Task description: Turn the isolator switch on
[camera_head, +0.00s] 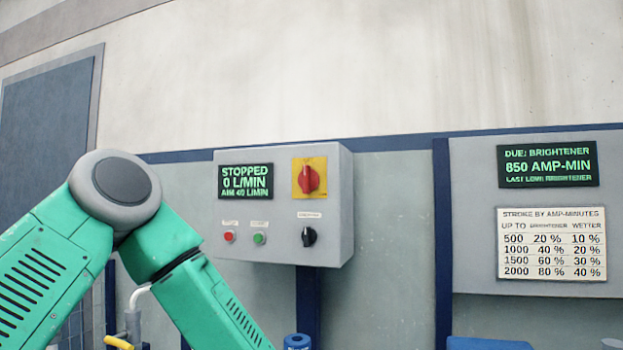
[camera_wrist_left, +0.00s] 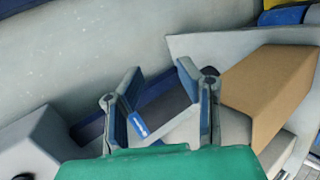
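The isolator switch (camera_head: 308,178) is a red rotary handle on a yellow square plate, at the upper right of a grey control box (camera_head: 335,215) on the wall. Its handle looks close to upright. In the head view my green left arm comes in from the left and bends down below the box; its gripper is out of that frame. In the left wrist view my left gripper (camera_wrist_left: 160,78) has its two fingers apart, with nothing held between them. The switch is not recognisable in that view. My right gripper is in neither view.
The box also bears a display reading "STOPPED 0 L/MIN" (camera_head: 245,181), a red button (camera_head: 229,237), a green button (camera_head: 259,239) and a black knob (camera_head: 309,237). A panel with a chart (camera_head: 551,244) is at right. A brown box (camera_wrist_left: 268,92) lies beside my left gripper.

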